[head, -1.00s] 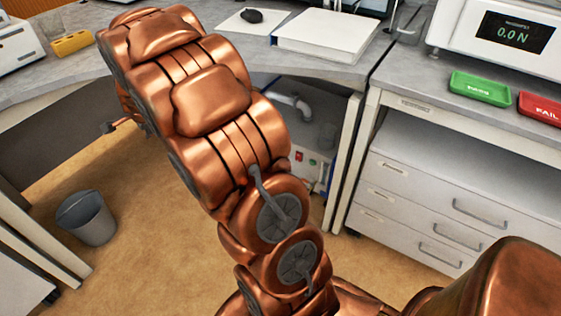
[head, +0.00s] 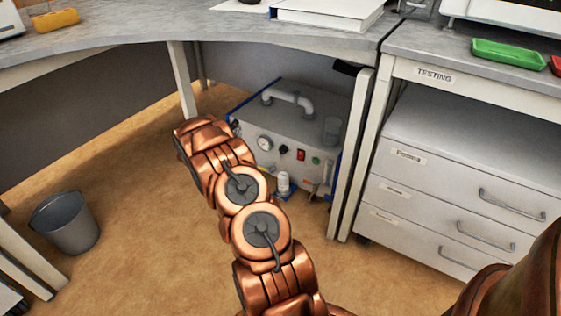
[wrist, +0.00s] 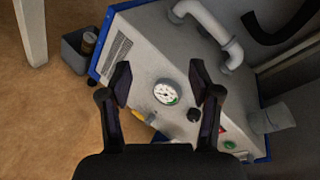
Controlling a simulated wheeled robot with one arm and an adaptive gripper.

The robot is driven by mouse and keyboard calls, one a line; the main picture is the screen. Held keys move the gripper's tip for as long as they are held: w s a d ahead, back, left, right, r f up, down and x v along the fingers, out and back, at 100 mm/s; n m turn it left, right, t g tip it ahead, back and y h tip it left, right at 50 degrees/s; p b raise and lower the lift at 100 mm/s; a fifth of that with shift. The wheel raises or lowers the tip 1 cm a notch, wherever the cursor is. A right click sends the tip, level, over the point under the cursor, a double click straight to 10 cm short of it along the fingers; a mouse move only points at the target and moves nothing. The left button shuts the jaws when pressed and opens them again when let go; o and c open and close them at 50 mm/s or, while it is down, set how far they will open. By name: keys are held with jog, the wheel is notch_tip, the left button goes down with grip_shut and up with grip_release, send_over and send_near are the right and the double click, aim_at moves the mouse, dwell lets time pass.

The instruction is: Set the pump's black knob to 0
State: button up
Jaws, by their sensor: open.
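The pump (head: 310,112) is a grey box with blue edges on the floor under the bench. Its black knob (head: 284,149) sits on the sloped front panel, right of a round white gauge (head: 264,143). In the wrist view the knob (wrist: 194,115) shows just inside my right finger, and the gauge (wrist: 166,92) lies between the fingers. My gripper (wrist: 162,78) is open and empty, with its fingers pointing at the pump. I cannot tell the gap to the panel. The knob's setting is too small to read. My arm hides the gripper's fingertips in the head view.
A red switch (head: 301,155) and green button (head: 316,160) sit right of the knob. A white pipe (head: 290,97) arches over the pump's top. A bench leg (head: 350,150) and drawers (head: 450,185) stand to the right. A grey bin (head: 65,222) stands left on open floor.

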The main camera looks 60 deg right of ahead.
jog(key=s+d+f+m+g+h+b, duration=0.1)
jog(key=s+d+f+m+g+b, duration=0.1)
jog(key=s+d+f+m, duration=0.3)
jog(key=s+d+f+m+g+h+b, duration=0.1)
jog(key=s+f+g+h+b, duration=0.15)
jog(key=f, duration=0.35)
jog(key=m+g+b, duration=0.2)
jog(key=m+g, duration=0.1)
jog(key=m, duration=0.1)
send_near(282, 151)
jog(key=d, duration=0.2)
jog(key=shift+t, duration=0.25)
jog(key=d+b, duration=0.1)
jog(key=d, duration=0.3)
jog(key=d+b, duration=0.1)
jog(key=d, duration=0.1)
jog(key=shift+s+f+b, duration=0.15)
jog(key=shift+f+b, duration=0.15)
jog(key=shift+d+r, duration=0.15)
jog(key=shift+d, duration=0.55)
jog(key=c, duration=1.1)
jog(key=shift+c, duration=0.2)
